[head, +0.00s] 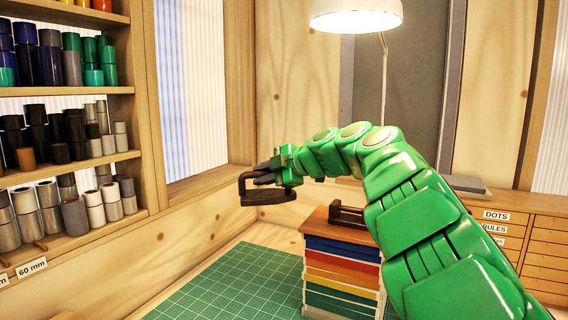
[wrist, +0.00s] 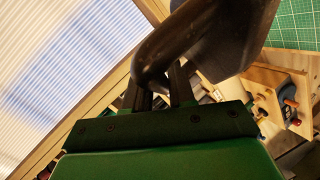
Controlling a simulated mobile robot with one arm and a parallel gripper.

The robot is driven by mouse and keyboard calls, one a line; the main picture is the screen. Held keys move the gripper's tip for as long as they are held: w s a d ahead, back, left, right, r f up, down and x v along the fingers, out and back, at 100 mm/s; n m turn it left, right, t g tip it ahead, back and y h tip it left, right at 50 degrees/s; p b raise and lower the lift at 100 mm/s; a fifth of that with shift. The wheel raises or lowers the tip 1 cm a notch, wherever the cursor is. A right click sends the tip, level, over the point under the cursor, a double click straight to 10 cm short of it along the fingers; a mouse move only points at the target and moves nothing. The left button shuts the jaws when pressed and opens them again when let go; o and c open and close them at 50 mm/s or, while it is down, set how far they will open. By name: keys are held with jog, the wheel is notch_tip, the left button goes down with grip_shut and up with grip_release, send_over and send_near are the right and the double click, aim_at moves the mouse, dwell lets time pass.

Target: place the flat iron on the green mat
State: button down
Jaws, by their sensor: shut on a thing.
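The flat iron (head: 268,198) is a dark object with a loop-like outline, held in the air in the head view. My gripper (head: 270,170) is shut on it at the end of my green arm. In the wrist view the dark iron (wrist: 225,40) fills the top middle, and its curved bar lies at the fingers of my gripper (wrist: 160,85). The green mat (head: 235,282) with a pale grid lies below, at the bottom of the head view. The iron is above the mat's level and apart from it. A corner of the mat (wrist: 297,22) shows in the wrist view.
A stack of coloured drawers or boards (head: 340,270) stands at the mat's right side, with a dark holder (head: 347,217) on top. Shelves of rolls (head: 60,140) fill the left. A lamp (head: 356,15) hangs above. The visible mat left of the stack is bare.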

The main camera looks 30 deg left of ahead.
jog(key=shift+s+a+f+n+g, duration=0.4)
jog(key=shift+s+a+f, duration=2.55)
jog(key=shift+f, duration=2.85)
jog(key=shift+s+a+f+n+g, duration=0.35)
jog(key=shift+s+a+f, duration=1.35)
jog(key=shift+a+f, duration=3.25)
jog(key=shift+s+a+f+n+g, duration=0.4)
jog(key=shift+s+a+f, duration=2.15)
jog(key=shift+f, duration=4.05)
jog(key=shift+w+a+f, duration=0.2)
jog(key=shift+w+f, duration=0.05)
jog(key=shift+f, duration=0.35)
jog(key=c, duration=0.9)
grip_release()
jog(key=shift+o, duration=0.2)
jog(key=shift+f, duration=0.1)
jog(key=shift+d, duration=0.15)
jog(key=v, duration=0.7)
jog(key=shift+d, duration=0.3)
